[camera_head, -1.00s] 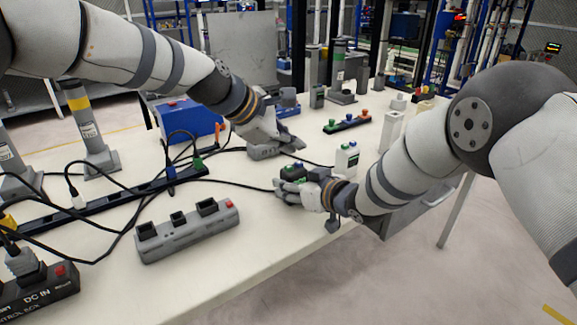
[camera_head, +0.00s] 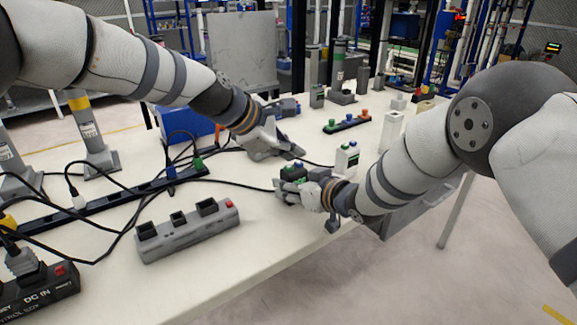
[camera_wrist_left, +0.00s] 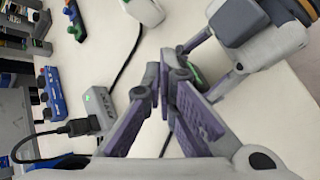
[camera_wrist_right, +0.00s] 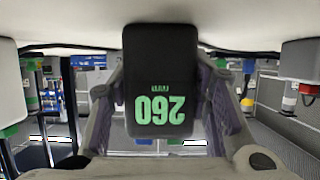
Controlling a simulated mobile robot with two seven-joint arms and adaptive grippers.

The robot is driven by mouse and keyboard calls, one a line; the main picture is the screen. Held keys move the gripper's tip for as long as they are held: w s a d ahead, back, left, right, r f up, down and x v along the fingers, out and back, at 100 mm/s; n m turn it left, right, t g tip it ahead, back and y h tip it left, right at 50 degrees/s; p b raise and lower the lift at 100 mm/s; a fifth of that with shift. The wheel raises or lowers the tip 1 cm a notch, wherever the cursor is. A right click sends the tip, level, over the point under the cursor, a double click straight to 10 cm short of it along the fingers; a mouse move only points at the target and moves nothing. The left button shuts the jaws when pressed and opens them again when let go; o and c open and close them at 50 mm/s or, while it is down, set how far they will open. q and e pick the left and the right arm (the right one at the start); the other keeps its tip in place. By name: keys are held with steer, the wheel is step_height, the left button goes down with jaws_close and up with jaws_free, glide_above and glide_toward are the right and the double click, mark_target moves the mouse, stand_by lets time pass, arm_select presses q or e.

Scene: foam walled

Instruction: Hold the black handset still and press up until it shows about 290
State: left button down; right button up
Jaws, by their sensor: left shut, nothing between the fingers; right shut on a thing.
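The black handset (camera_head: 292,173) is near the table's front edge. My right gripper (camera_head: 284,187) is shut on it and holds it. In the right wrist view the handset (camera_wrist_right: 160,62) stands between the fingers, its green display upside down and reading 260. My left gripper (camera_head: 300,153) is shut and empty, its fingertips just above and behind the handset. In the left wrist view the left fingertips (camera_wrist_left: 176,72) hide most of the handset; a bit of green shows behind them. I cannot tell whether they touch a button.
A white device (camera_head: 347,160) with green and blue buttons stands just right of the handset. A grey socket strip (camera_head: 188,232) lies to the left at the front. Black cables cross the table behind. A blue box (camera_head: 182,120) stands at the back left.

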mark_target(290, 168)
arm_select(q)
steer(key=shift+f, duration=0.1)
stand_by(0.6)
steer(key=shift+f, duration=0.35)
steer(key=shift+f, duration=0.5)
stand_by(0.7)
steer(key=shift+r, duration=0.9)
steer(key=shift+r, duration=0.15)
steer(key=shift+r, duration=2.4)
arm_select(e)
steer(key=o, duration=1.3)
